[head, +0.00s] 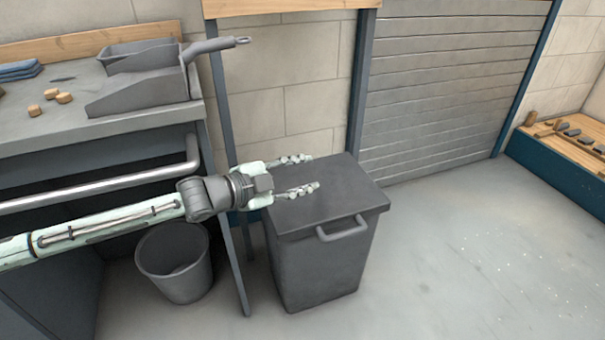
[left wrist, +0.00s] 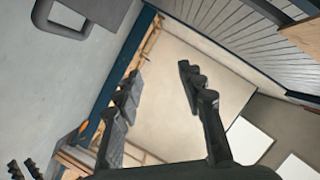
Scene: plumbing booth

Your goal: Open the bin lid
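The dark grey bin (head: 317,267) stands on the floor, right of the workbench. Its lid (head: 328,192) lies flat and closed, with a bar handle (head: 342,230) on the front edge. My left gripper (head: 305,173) is open and empty. In the head view its fingers overlap the back left part of the lid; contact cannot be told. In the left wrist view its fingers (left wrist: 162,88) are spread with nothing between them, and the bin handle (left wrist: 62,18) shows at the top left. Two dark knuckled fingertips, apparently my right gripper (left wrist: 24,168), show apart at the lower left corner there.
The workbench (head: 60,128) holds a dustpan (head: 140,92) and small wooden pieces (head: 63,97). A round bucket (head: 175,262) stands under it, left of the bin. A blue post (head: 363,85) rises behind the bin. The floor (head: 470,240) to the right is clear.

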